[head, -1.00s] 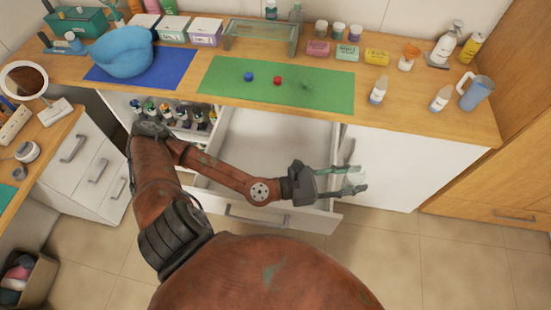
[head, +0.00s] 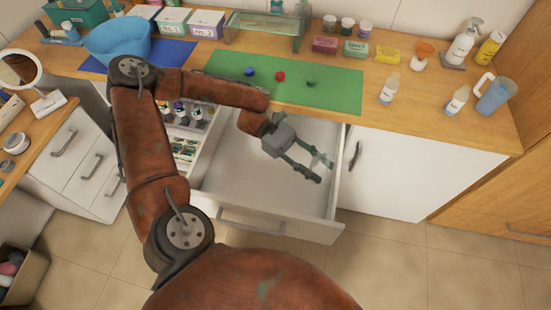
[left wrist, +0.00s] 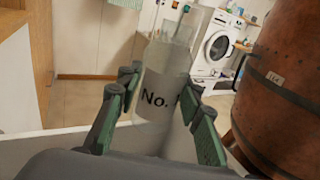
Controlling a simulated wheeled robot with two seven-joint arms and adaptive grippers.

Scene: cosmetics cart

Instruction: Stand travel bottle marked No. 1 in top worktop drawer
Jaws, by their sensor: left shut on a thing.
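My left gripper (head: 318,170) is over the open top worktop drawer (head: 240,175), near its right side. It is shut on a small clear travel bottle (head: 323,160). In the left wrist view the bottle (left wrist: 157,100) stands between the green-padded fingers (left wrist: 160,120), with "No." readable on its label; a finger covers the number. The drawer's floor looks bare and pale around the gripper. I cannot tell how far the bottle is above the floor. My right gripper is not in view.
Two similar bottles (head: 389,90) (head: 457,100) stand on the worktop at right, near a blue jug (head: 494,95). A green mat (head: 330,90) lies above the drawer. Another open compartment with several small bottles (head: 188,118) is left of it. The drawer's front (head: 280,225) juts out over the floor.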

